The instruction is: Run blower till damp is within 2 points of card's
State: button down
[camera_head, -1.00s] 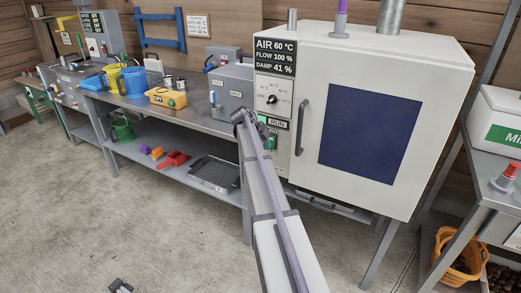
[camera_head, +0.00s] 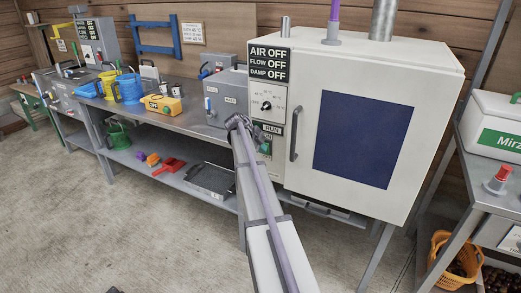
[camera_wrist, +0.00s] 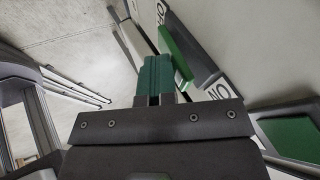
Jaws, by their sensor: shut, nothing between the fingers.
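The white blower cabinet (camera_head: 440,75) stands at the right with its door shut. Its display (camera_head: 269,65) reads AIR OFF, FLOW OFF, DAMP OFF. The dial (camera_head: 266,105) sits below it, and the green RUN switch (camera_head: 265,147) is under the dial, partly hidden by my arm. A small white card (camera_head: 203,33) is on the back wall; its text is too small to read surely. My gripper (camera_wrist: 156,75) is shut and empty, its fingertips close to a green switch part (camera_wrist: 187,55) in the wrist view. I cannot tell whether they touch.
At right are a table with a red button (camera_head: 497,178) and an orange basket (camera_head: 459,255).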

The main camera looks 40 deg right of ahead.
jog(key=shift+r, duration=0.3)
jog(key=shift+s+a, duration=0.1)
jog(key=shift+a, duration=0.1)
jog(key=a+r+p, duration=0.6)
jog(key=a+p, duration=0.1)
jog(key=a, duration=0.3)
jog(key=shift+s+a+r, duration=0.15)
jog(key=shift+a+r, duration=0.05)
jog(key=shift+r, duration=0.2)
